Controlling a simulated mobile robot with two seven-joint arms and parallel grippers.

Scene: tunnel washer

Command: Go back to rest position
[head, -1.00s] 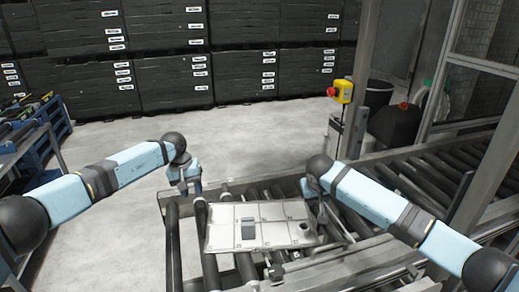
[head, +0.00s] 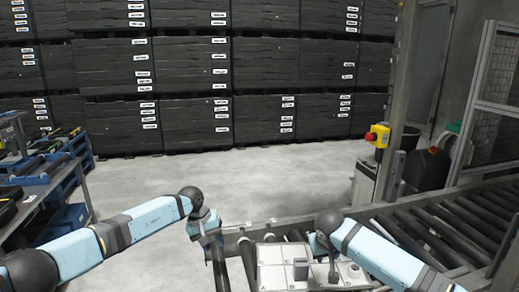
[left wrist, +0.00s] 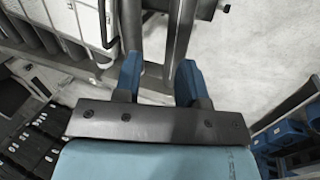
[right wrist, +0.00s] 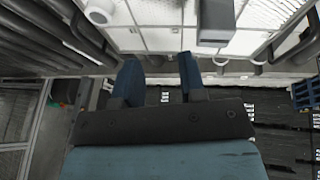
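A pale metallic panel (head: 345,272) with a grey block (head: 300,268) on it lies on the roller conveyor, at the bottom of the head view. The panel shows in the left wrist view (left wrist: 92,22) at the top left and in the right wrist view (right wrist: 158,38) at the top. My left gripper (left wrist: 158,78) is open and empty, to the left of the panel, with a conveyor roller between its fingers in the picture. My right gripper (right wrist: 158,76) is open and empty, beside or above the panel; the exact gap cannot be told.
The roller conveyor (head: 430,232) runs off to the right past a grey post (head: 399,95). A yellow box with a red button (head: 378,135) stands behind it. Stacked black crates (head: 195,122) line the back. A workbench (head: 75,175) stands left. The floor between is clear.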

